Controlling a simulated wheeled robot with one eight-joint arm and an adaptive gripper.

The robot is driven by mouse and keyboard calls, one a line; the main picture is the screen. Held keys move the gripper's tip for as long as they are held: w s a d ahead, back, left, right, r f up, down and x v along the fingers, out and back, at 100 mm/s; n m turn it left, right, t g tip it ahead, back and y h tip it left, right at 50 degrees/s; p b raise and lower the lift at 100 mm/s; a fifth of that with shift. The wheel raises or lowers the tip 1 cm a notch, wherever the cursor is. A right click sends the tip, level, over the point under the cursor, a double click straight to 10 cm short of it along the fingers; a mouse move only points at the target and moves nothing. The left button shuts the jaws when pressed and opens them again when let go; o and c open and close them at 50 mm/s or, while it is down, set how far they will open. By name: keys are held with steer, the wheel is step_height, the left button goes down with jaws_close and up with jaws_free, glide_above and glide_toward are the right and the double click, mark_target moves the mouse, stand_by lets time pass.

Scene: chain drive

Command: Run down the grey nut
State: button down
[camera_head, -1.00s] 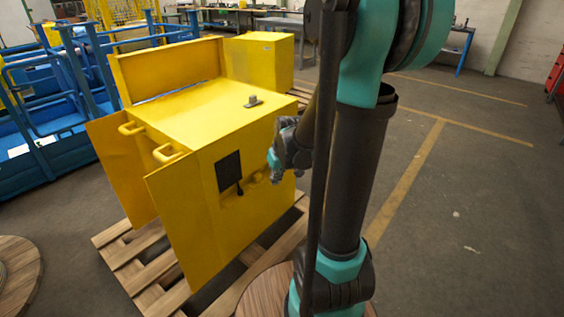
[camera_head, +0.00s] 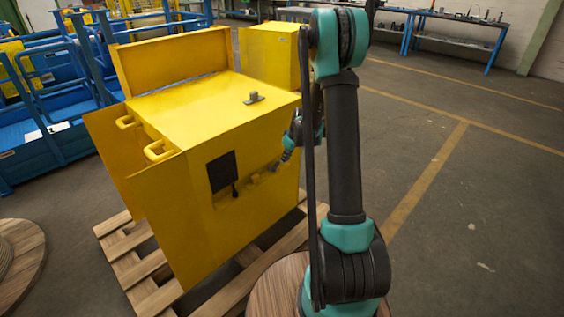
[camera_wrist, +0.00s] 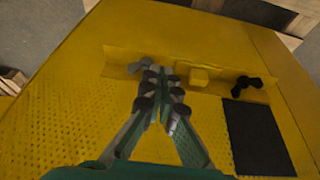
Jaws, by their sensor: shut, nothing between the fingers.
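A grey lobed piece (camera_wrist: 136,68), which looks like the grey nut, shows at the left end of the yellow ledge (camera_wrist: 225,88) in the wrist view. My fingertips partly cover it, and I cannot tell whether they touch it. My gripper (camera_wrist: 163,84) is shut and empty, its fingers pointing at the ledge. In the head view my gripper (camera_head: 290,146) is at the right edge of the yellow cabinet's front (camera_head: 262,218), partly hidden by my arm. How far the nut is screwed down cannot be seen.
A yellow block (camera_wrist: 198,76) and a black lobed knob (camera_wrist: 249,85) sit right of my fingers on the ledge, above a black panel (camera_wrist: 256,135). A grey fitting (camera_head: 254,98) stands on the cabinet top. The cabinet rests on a wooden pallet (camera_head: 125,242). Floor at right is clear.

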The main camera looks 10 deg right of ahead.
mark_target(276, 168)
steer(key=x, duration=0.3)
steer(key=w+x, duration=0.1)
steer(key=x, duration=0.2)
steer(key=a+r+x, duration=0.1)
steer(key=x, duration=0.3)
steer(key=shift+w+a+f, duration=0.15)
steer(key=shift+w, duration=0.25)
steer(key=shift+w+a, duration=0.4)
steer(key=shift+w, duration=0.2)
steer(key=shift+a, duration=0.25)
